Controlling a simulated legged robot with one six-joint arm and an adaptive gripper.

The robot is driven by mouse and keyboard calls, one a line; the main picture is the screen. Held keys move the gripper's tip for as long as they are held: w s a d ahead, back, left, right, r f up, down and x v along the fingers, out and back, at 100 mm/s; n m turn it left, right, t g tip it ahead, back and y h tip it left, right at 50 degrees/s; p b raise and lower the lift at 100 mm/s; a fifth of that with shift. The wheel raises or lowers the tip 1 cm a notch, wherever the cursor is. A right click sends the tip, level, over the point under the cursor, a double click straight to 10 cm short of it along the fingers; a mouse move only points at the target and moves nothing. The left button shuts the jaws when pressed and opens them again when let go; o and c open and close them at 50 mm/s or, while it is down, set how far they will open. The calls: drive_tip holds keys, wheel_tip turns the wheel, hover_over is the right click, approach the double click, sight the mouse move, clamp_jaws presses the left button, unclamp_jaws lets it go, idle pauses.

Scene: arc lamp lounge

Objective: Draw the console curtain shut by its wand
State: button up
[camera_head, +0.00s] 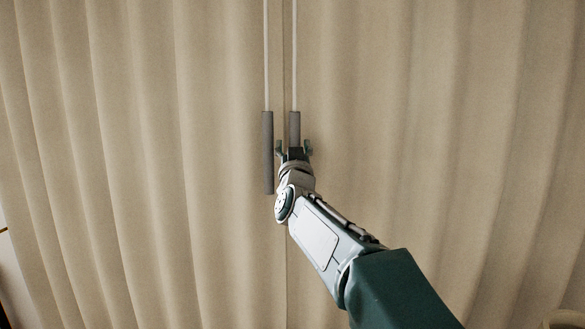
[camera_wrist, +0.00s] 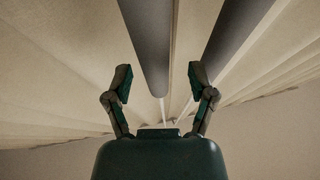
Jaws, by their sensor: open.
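The beige console curtain (camera_head: 150,120) hangs in folds as two panels whose edges meet at a seam near the picture's middle. Two thin pale wands hang there with grey handles: the left wand (camera_head: 267,150) and the right wand (camera_head: 294,126). My gripper (camera_head: 294,149) is open at the lower part of the right wand's handle and hides its bottom end. In the wrist view my gripper (camera_wrist: 160,78) has its fingers spread, with one grey handle (camera_wrist: 148,40) between them in the picture. The other handle (camera_wrist: 238,35) passes outside the right finger. I see no finger contact.
The curtain folds (camera_wrist: 50,75) lie close behind the handles. The left wand hangs just beside my gripper. A pale rounded object (camera_head: 565,318) shows at the bottom right corner, and a dark area at the lower left edge.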

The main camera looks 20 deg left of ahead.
drive_tip(key=v, duration=0.9)
drive_tip(key=shift+s+a+f, duration=0.2)
drive_tip(key=shift+a+f, duration=0.05)
drive_tip(key=shift+a, duration=0.05)
drive_tip(key=s+d+f+g+h, duration=0.1)
drive_tip(key=s+d+f+g, duration=0.15)
drive_tip(key=d, duration=0.45)
drive_tip(key=s+d+f+g+h, duration=0.2)
drive_tip(key=s+d+f, duration=0.15)
drive_tip(key=d, duration=0.35)
drive_tip(key=s+d+f+g+h, duration=0.1)
drive_tip(key=s+d+f+g, duration=0.2)
drive_tip(key=d, duration=0.5)
drive_tip(key=s+d+f+m+g+h, duration=0.2)
drive_tip(key=s+d+f+g, duration=0.1)
drive_tip(key=s+d+f, duration=0.4)
drive_tip(key=s+d+f+m+g+h, duration=0.2)
drive_tip(key=s+d+f+g, duration=0.2)
drive_tip(key=s+d+f, duration=0.4)
drive_tip(key=s+f, duration=0.1)
drive_tip(key=s, duration=0.5)
drive_tip(key=shift+s+m+h, duration=0.15)
drive_tip(key=shift+m+h, duration=0.15)
drive_tip(key=shift+h, duration=0.1)
drive_tip(key=shift+g, duration=0.25)
